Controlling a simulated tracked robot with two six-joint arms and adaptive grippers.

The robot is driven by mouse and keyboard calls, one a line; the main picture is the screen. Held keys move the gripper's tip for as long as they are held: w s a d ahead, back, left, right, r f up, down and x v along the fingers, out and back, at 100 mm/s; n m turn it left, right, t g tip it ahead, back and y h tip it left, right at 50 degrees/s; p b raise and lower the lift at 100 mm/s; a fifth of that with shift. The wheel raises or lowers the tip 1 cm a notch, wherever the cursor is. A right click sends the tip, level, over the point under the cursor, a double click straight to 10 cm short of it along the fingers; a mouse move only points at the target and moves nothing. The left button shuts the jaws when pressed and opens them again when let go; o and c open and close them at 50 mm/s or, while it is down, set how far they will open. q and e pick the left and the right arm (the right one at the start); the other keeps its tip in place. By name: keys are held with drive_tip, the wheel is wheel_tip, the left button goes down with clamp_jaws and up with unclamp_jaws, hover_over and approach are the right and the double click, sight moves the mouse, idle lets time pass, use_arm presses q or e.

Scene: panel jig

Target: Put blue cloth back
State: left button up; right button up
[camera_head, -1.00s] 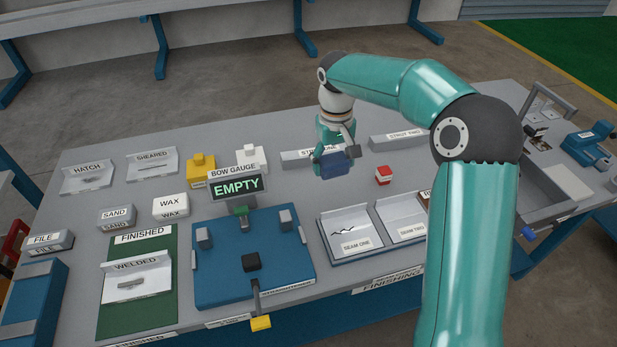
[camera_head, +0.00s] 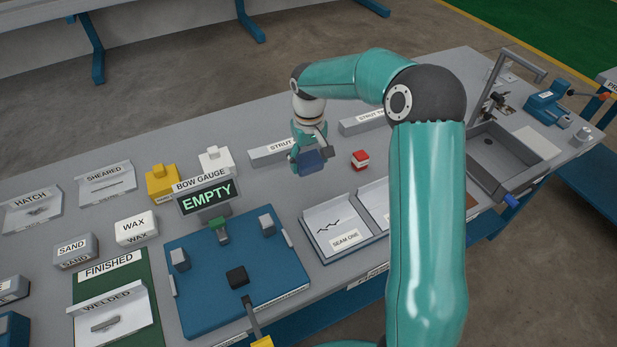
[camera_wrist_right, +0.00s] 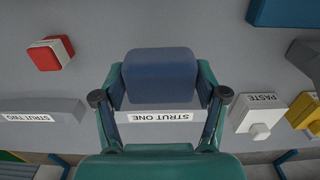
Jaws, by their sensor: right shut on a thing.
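The blue cloth (camera_head: 312,161) is a dark blue, soft-edged block. My right gripper (camera_head: 309,150) is shut on it and holds it near the STRUT ONE bar (camera_head: 266,153). In the right wrist view the cloth (camera_wrist_right: 160,75) sits between the two fingers, and the STRUT ONE label shows just below it. Whether the cloth touches the table I cannot tell. My left gripper is not in view.
A red and white block (camera_head: 360,159) stands right of the cloth. The SEAM ONE tray (camera_head: 345,226) and the BOW GAUGE sign (camera_head: 207,194), reading EMPTY, are nearer. White (camera_head: 216,161) and yellow (camera_head: 162,183) blocks stand left. A grey bin (camera_head: 502,165) is at right.

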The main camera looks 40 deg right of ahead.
sight(309, 159)
drive_tip(key=shift+f, duration=3.4)
drive_tip(key=shift+f, duration=0.1)
drive_tip(key=o, duration=1.2)
wheel_tip(309, 159, up, 12)
drive_tip(key=shift+f, duration=0.15)
drive_tip(key=shift+r, duration=0.3)
